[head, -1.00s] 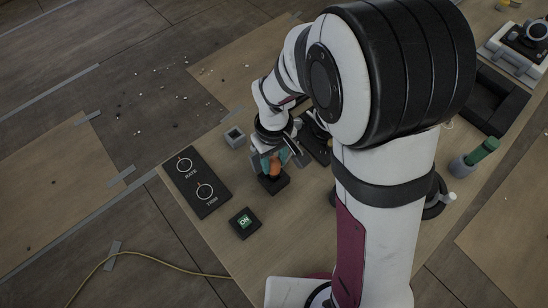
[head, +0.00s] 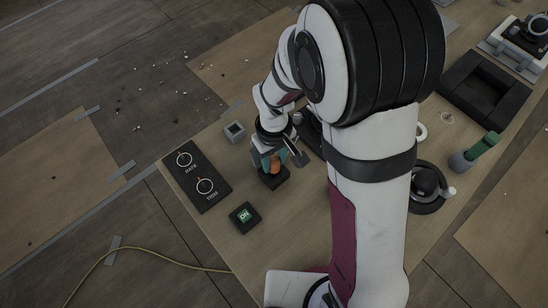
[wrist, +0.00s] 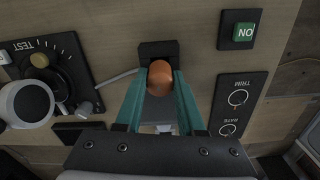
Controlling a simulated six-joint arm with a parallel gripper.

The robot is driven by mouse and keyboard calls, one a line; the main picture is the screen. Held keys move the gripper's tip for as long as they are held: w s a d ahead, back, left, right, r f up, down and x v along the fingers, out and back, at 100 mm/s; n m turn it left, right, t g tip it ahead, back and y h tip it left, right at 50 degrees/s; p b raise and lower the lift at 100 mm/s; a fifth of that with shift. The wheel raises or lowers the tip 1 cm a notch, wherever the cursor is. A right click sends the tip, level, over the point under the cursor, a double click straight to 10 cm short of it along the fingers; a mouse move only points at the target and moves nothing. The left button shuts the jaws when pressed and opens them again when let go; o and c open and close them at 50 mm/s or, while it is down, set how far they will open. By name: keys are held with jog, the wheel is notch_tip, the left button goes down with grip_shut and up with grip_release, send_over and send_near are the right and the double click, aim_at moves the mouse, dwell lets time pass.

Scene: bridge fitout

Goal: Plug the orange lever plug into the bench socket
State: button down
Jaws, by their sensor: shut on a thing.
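The orange lever plug (head: 275,163) is between my gripper's teal fingers, and its rounded orange top shows in the wrist view (wrist: 159,76). My gripper (wrist: 157,85) is shut on it, with one finger on each side. A black block, which looks like the bench socket (head: 275,182), sits directly below the plug in the head view. In the wrist view the block (wrist: 158,49) shows just beyond the orange top. The plug's lower end is hidden, so I cannot tell how deep it sits in the socket.
A black RATE and TRIM panel (head: 214,192) and a green ON button box (head: 245,217) stand close to the socket. A small grey box (head: 234,132) is behind. A TEST dial panel (wrist: 55,75) lies to the left in the wrist view. Bare wood separates them.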

jog(key=shift+f, duration=0.15)
jog(key=shift+f, duration=0.65)
jog(key=shift+c, duration=2.2)
grip_release()
notch_tip(320, 180, up, 16)
